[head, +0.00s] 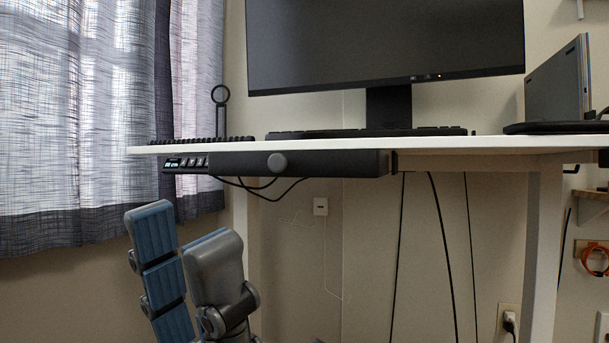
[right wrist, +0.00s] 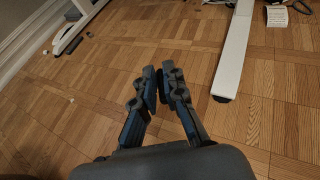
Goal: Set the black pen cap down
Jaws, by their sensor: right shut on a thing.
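My right gripper (right wrist: 161,72) is shut in the right wrist view, its two dark fingers close together above the wooden floor. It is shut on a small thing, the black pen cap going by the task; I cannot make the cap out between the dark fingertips. My left gripper (head: 183,222) stands upright at the lower left of the head view, below the desk's front edge. Its blue-padded fingers are apart, and I see nothing between them. My right gripper does not show in the head view.
The white desk top (head: 470,147) is near eye height, with a monitor (head: 390,45), keyboard (head: 365,132) and laptop (head: 557,85). Cables hang beneath it. The right wrist view shows bare parquet (right wrist: 200,45), a white desk foot (right wrist: 233,55) and a pale block (right wrist: 277,16).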

